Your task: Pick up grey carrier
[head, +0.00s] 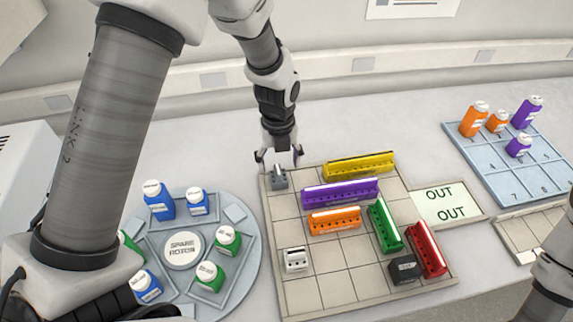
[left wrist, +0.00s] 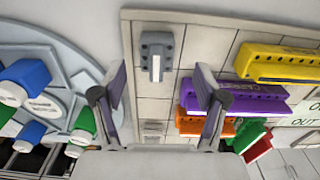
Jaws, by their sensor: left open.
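The grey carrier (head: 279,182) is a small block with a lighter raised part on top. It stands in the far left corner cell of the gridded tray (head: 345,284). My left gripper (head: 279,160) points down just above the carrier, its two fingers spread apart with nothing held. In the left wrist view the grey carrier (left wrist: 157,57) lies a little beyond the open left gripper (left wrist: 160,82), between the lines of its fingers. I cannot tell whether they touch it. My right gripper is out of view.
The tray also holds yellow (head: 358,166), purple (head: 340,194), orange (head: 333,220), green (head: 385,228) and red (head: 426,249) racks, a white block (head: 295,259) and a black block (head: 404,269). A round bottle holder (head: 240,276) stands left. A blue bottle tray (head: 497,184) stands right.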

